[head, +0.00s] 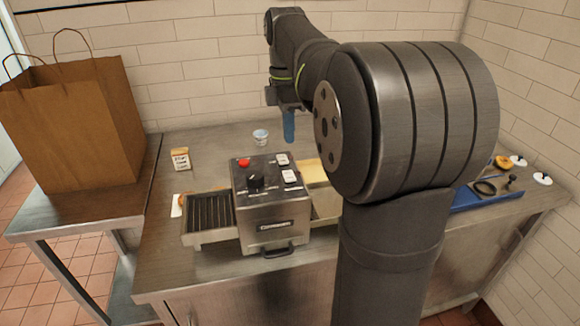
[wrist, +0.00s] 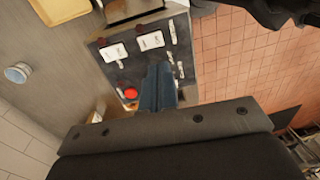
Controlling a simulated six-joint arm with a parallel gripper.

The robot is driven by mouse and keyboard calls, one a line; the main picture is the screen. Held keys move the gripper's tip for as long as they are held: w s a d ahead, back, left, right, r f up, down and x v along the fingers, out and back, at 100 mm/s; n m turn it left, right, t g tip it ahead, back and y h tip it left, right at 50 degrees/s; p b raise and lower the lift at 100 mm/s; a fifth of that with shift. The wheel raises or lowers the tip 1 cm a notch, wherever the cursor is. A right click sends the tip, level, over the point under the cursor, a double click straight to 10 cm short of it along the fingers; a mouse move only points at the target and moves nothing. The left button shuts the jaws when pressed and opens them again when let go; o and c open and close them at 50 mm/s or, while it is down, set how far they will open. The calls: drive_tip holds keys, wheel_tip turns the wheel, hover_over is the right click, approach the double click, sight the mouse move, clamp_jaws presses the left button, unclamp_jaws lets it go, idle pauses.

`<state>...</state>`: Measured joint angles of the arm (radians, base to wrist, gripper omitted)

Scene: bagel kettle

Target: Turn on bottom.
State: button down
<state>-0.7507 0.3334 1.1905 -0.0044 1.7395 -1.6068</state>
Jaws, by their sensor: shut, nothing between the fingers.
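The steel toaster (head: 270,215) stands on the counter with a dark control panel on top. The panel has a red button (head: 244,163), a black knob (head: 256,181), a far white switch (head: 282,159) and a near white switch (head: 290,176). In the wrist view the far switch (wrist: 114,52), near switch (wrist: 151,40) and red button (wrist: 130,93) show. The switch labels are too small to read. My gripper (head: 289,138) has blue fingers, shut and empty, above and behind the panel. In the wrist view its fingers (wrist: 157,72) cover part of the panel, and the knob is hidden.
A paper bag (head: 75,120) stands on the left table. A blue tray (head: 480,198) lies at the right. My arm hides part of the counter.

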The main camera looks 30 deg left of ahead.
sight(290, 179)
drive_tip(key=f, duration=0.9)
drive_tip(key=shift+s+d+f, duration=0.2)
drive_tip(key=shift+s+d, duration=0.2)
drive_tip(key=shift+f, duration=0.2)
drive_tip(key=shift+w+a+r, duration=0.3)
drive_tip(key=shift+w+a, duration=0.2)
wheel_tip(290, 179, up, 14)
drive_tip(key=s+d, duration=0.1)
idle(0.4)
